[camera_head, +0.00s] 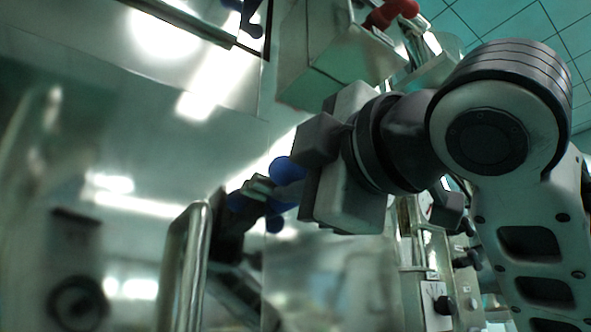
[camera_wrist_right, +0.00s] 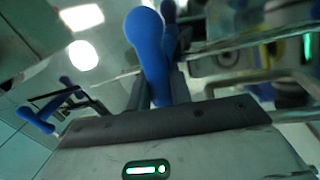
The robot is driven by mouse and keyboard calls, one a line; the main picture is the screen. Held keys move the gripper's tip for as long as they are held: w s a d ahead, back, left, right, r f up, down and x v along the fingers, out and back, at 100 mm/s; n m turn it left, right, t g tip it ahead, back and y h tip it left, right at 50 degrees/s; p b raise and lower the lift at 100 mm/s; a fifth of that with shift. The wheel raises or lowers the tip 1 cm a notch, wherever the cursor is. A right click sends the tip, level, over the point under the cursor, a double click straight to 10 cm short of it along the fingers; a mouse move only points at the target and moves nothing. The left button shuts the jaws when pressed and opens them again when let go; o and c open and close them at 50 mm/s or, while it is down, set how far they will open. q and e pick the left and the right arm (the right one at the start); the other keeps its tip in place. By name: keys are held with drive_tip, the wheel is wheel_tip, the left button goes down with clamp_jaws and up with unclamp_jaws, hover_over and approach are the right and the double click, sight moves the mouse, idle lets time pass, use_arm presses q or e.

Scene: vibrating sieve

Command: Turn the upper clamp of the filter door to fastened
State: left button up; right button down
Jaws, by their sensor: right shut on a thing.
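A blue clamp handle (camera_head: 287,170) with a rounded knob end shows at the middle of the head view, against the shiny metal door (camera_head: 130,165). In the right wrist view the blue handle (camera_wrist_right: 148,50) stands up between the finger pads. My right gripper (camera_head: 268,187) comes in from the right and is shut on this handle; its fingers partly hide it. The right gripper (camera_wrist_right: 160,92) also shows in the wrist view, with a finger on each side of the handle. The clamp's pivot and latch are hard to make out. My left gripper is not in view.
A metal bar handle (camera_head: 185,265) stands left of the clamp. Another blue handle (camera_head: 248,16) is at the top, and a red handle (camera_head: 390,13) sits above a metal box (camera_head: 335,60). A further blue handle (camera_wrist_right: 40,118) shows at left in the wrist view.

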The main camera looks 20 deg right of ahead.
drive_tip(key=shift+f+n+y, duration=0.1)
drive_tip(key=shift+n+y, duration=0.3)
drive_tip(key=shift+n, duration=0.4)
drive_tip(key=shift+f+n, duration=0.1)
drive_tip(key=shift+n, duration=0.2)
drive_tip(key=c, duration=1.3)
unclamp_jaws()
drive_tip(key=shift+s, duration=0.1)
drive_tip(key=b+v, duration=0.2)
drive_tip(key=v, duration=1.4)
